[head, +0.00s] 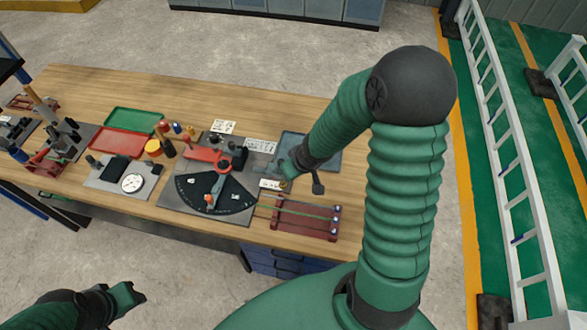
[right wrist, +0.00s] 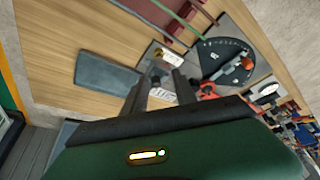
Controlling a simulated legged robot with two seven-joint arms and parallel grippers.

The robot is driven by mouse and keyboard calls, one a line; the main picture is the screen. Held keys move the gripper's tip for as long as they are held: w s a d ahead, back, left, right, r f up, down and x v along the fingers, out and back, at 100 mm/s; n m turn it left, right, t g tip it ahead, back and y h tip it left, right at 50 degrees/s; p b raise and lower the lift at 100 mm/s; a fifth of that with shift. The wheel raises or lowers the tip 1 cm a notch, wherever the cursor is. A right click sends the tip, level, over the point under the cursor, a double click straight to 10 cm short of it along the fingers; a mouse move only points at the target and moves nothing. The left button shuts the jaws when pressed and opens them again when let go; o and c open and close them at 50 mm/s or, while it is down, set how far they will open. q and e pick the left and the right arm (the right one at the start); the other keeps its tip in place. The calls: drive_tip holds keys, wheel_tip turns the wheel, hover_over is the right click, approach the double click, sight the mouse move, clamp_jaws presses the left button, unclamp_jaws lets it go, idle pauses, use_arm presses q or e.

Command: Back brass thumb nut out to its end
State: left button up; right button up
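A small brass-coloured piece, which looks like the thumb nut (head: 283,185), sits at the right edge of the dark plate, beside a white label. It also shows as a small yellowish spot in the right wrist view (right wrist: 158,53); its thread and exact position are too small to tell. My right gripper (head: 287,175) is over this spot, partly covering it. In the right wrist view its two fingers (right wrist: 164,78) are apart, with a gap between them and nothing clearly held. My left gripper (head: 136,294) is low at the left, away from the bench, its finger gap unclear.
A dark plate with a black fan-shaped dial (head: 215,195) lies left of my right gripper. A red rack with rods (head: 305,220) is in front and a grey-blue tray (head: 322,151) behind. Green (head: 132,120) and red (head: 122,142) trays and a gauge (head: 132,183) stand farther left.

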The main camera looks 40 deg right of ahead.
drive_tip(key=shift+o, duration=1.1)
drive_tip(key=shift+w+d+f, duration=0.15)
drive_tip(key=shift+d+f, duration=0.1)
drive_tip(key=shift+o, duration=0.3)
drive_tip(key=w+d+f+m+g+h+b, duration=0.1)
drive_tip(key=w+d+f+m+h+b, duration=0.1)
drive_tip(key=d+b, duration=0.3)
drive_tip(key=shift+w+d+f+b, duration=0.15)
drive_tip(key=shift+w+f+b, duration=0.05)
drive_tip(key=shift+w+b, duration=0.3)
drive_tip(key=m+g+y+b, duration=0.2)
drive_tip(key=m+g+b, duration=0.15)
drive_tip(key=b, duration=0.45)
approach(283, 183)
wheel_tip(283, 183, down, 8)
drive_tip(key=shift+f, duration=0.25)
clamp_jaws()
